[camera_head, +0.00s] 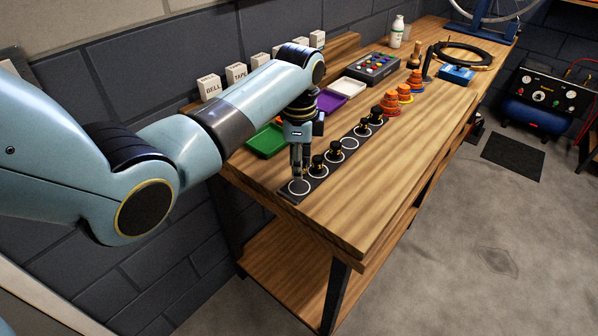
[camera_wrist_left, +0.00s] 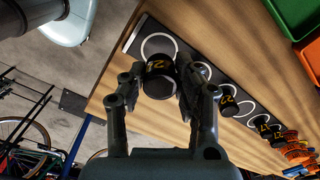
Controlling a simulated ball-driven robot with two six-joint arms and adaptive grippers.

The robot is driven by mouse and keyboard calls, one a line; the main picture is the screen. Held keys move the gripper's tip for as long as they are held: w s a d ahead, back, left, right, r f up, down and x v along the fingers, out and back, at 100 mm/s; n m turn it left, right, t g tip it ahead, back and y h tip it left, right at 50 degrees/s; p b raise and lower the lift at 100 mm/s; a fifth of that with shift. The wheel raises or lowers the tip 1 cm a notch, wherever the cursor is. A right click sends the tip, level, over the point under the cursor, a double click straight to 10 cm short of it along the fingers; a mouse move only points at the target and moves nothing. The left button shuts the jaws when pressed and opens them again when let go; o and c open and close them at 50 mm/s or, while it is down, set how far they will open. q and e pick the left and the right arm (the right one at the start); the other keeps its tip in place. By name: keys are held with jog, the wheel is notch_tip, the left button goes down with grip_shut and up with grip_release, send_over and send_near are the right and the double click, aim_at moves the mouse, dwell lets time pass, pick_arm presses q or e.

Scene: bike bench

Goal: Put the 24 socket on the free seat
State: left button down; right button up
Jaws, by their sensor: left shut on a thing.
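My left gripper (camera_head: 298,174) is shut on a black socket (camera_wrist_left: 159,86) with a yellow number that looks like 24, partly cut off by a finger. The left wrist view shows the socket between the fingertips (camera_wrist_left: 157,82). In the head view the gripper is over the near end of the dark strip (camera_head: 287,198), by an empty white-ringed seat (camera_head: 299,187). That ring (camera_wrist_left: 159,35) shows just beyond the held socket in the wrist view. I cannot tell if the socket touches the strip. My right gripper is not in view.
Other black sockets (camera_head: 317,164) stand on the strip, and a ring in its middle (camera_head: 349,143) looks bare. A green tray (camera_head: 266,141), a purple tray (camera_head: 329,101) and stacked orange pieces (camera_head: 390,105) are near. The bench front (camera_head: 400,170) is clear.

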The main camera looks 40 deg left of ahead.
pick_arm(q)
notch_tip(320, 180, down, 4)
jog(key=shift+r, duration=0.15)
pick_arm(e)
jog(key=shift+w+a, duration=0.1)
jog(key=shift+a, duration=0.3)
pick_arm(q)
jog(key=c, duration=1)
grip_release()
jog(key=shift+o, duration=0.2)
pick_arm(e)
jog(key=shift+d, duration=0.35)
pick_arm(q)
jog(key=shift+r, duration=0.25)
notch_tip(320, 180, up, 11)
jog(key=shift+f, duration=0.1)
jog(key=shift+r, duration=0.4)
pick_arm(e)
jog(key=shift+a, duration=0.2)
